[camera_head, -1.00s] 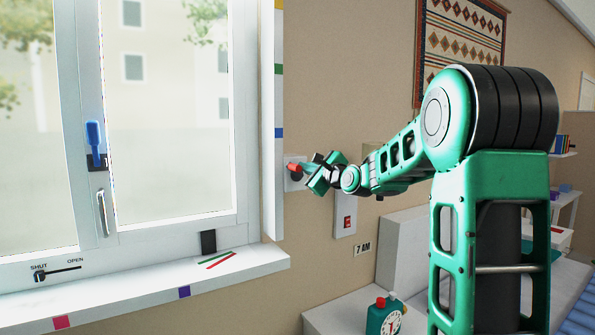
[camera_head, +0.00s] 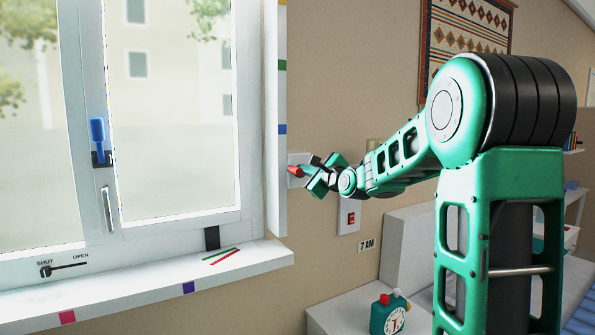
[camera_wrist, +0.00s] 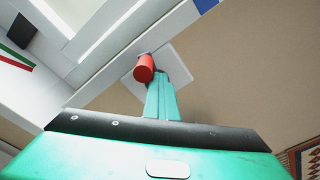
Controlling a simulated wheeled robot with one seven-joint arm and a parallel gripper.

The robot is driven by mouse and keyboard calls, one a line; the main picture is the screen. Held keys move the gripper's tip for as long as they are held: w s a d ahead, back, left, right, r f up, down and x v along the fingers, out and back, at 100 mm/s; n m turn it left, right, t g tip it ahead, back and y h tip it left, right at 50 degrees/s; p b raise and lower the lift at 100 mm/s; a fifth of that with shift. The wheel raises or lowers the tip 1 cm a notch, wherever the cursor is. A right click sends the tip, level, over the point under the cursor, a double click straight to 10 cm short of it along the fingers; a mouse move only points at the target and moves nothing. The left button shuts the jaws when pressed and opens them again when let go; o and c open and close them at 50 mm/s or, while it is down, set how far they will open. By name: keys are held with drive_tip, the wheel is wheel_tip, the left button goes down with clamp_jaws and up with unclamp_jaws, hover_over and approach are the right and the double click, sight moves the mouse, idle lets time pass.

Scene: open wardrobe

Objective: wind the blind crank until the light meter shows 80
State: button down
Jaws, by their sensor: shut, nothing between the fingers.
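The blind crank shows as a red knob (camera_head: 295,170) at a white wall plate (camera_head: 293,181), just right of the window frame. In the wrist view the red knob (camera_wrist: 143,68) stands in front of the white plate (camera_wrist: 178,62). My gripper (camera_head: 311,174) is shut and empty, close to the right of the knob. In the wrist view its green fingers (camera_wrist: 160,98) are together, their tips beside the knob; I cannot tell whether they touch it. The crank arm is mostly hidden. A white wall box with a red patch (camera_head: 350,218) may be the light meter; no number is readable.
The window has a blue handle (camera_head: 97,138) and a white sill (camera_head: 140,292) with a SHUT/OPEN slider (camera_head: 45,271). A "7 AM" label (camera_head: 367,245) is below the wall box. A patterned hanging (camera_head: 468,50) is on the wall.

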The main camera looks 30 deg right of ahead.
drive_tip(key=shift+n+y, duration=0.4)
drive_tip(key=shift+y, duration=0.2)
drive_tip(key=a, duration=0.8)
drive_tip(key=shift+w+r, duration=0.1)
drive_tip(key=shift+r, duration=0.1)
drive_tip(key=shift+d+f, duration=0.1)
drive_tip(key=shift+d, duration=0.05)
drive_tip(key=shift+w+d+f, duration=0.1)
drive_tip(key=shift+d+f, duration=3.4)
drive_tip(key=shift+d, duration=0.05)
drive_tip(key=shift+r, duration=0.1)
drive_tip(key=shift+d, duration=0.25)
drive_tip(key=shift+d, duration=0.35)
